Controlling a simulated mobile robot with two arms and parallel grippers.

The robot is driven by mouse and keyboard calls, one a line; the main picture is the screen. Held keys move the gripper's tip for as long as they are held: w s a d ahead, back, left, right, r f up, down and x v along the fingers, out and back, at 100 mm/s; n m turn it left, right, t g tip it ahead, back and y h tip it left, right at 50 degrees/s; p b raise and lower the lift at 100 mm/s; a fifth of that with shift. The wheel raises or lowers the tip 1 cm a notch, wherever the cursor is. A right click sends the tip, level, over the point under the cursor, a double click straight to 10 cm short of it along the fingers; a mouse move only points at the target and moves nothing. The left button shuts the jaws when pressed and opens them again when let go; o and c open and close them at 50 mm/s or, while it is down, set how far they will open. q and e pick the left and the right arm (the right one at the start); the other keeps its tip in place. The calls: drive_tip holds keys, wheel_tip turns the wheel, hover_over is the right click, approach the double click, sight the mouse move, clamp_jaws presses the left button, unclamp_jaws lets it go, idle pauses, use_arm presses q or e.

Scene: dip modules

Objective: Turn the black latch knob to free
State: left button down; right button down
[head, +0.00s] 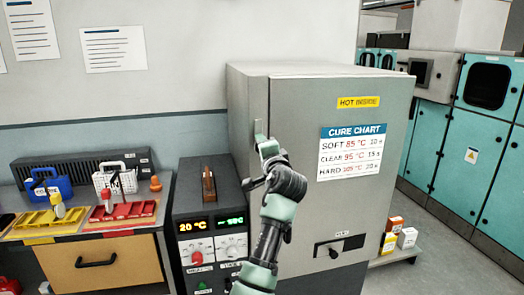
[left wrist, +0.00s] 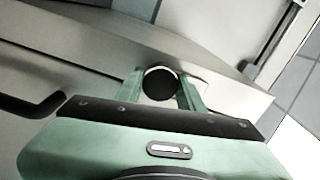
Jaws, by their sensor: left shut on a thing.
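The black latch knob (left wrist: 160,83) shows as a round dark end with a pale rim between my left gripper's two green fingers in the left wrist view. My left gripper (left wrist: 161,88) is shut on it. In the head view my left gripper (head: 264,147) is at the left part of the front of the grey oven cabinet (head: 290,95), and it and my arm hide the knob there. The cabinet door looks closed. My right gripper is in neither view.
A control box (head: 208,228) with lit displays and dials stands left of the cabinet. A black handle (head: 339,245) is low on the cabinet front. Red and yellow trays (head: 120,224) lie on the left bench. Small boxes (head: 407,238) stand at right.

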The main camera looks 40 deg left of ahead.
use_arm(q)
drive_tip(key=shift+f, duration=0.15)
idle(0.3)
drive_tip(key=c, duration=0.9)
unclamp_jaws()
drive_tip(key=shift+c, duration=0.2)
drive_tip(key=shift+o, duration=0.2)
drive_tip(key=b+v, duration=0.2)
drive_tip(key=v, duration=0.6)
